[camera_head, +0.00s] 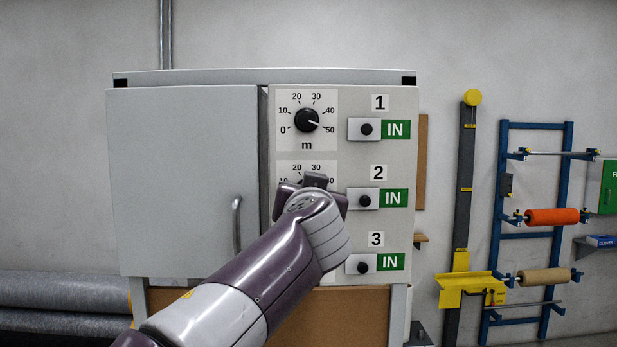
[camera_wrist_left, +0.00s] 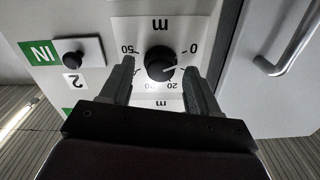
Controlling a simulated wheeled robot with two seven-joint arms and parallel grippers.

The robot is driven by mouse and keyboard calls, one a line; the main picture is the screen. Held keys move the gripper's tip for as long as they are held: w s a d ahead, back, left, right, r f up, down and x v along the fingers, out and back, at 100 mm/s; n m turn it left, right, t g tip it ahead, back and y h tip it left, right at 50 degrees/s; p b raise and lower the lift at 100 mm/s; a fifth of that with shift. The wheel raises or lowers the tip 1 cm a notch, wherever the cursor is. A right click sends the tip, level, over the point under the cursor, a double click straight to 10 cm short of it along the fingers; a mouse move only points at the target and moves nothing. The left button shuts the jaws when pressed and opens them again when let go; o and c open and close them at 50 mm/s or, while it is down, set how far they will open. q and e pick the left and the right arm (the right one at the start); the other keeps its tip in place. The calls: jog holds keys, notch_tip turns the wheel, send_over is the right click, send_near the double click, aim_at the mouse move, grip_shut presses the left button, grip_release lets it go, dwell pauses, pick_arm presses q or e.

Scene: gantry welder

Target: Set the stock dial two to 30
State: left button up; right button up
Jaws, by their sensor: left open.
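Stock dial two (camera_wrist_left: 159,60) is a round black knob on a white scale plate, seen upside down in the left wrist view. Its white pointer mark seems to lie near the 10 side, where a finger hides part of the scale. My left gripper (camera_wrist_left: 157,68) is open, with one finger on each side of the knob; I cannot tell whether they touch it. My right gripper is not in view.
Dial one (camera_head: 307,120) sits just above, its pointer near 50. Black knobs with green IN labels (camera_head: 395,198) line the panel's right side. The grey cabinet door (camera_head: 180,180) has a bar handle (camera_head: 236,224) left of my gripper. A blue rack (camera_head: 497,220) stands far right.

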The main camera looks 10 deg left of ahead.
pick_arm(q)
jog(key=shift+w+a, duration=0.1)
jog(key=shift+w, duration=0.2)
jog(key=c, duration=1)
jog(key=shift+f, duration=0.1)
jog(key=shift+c, duration=0.2)
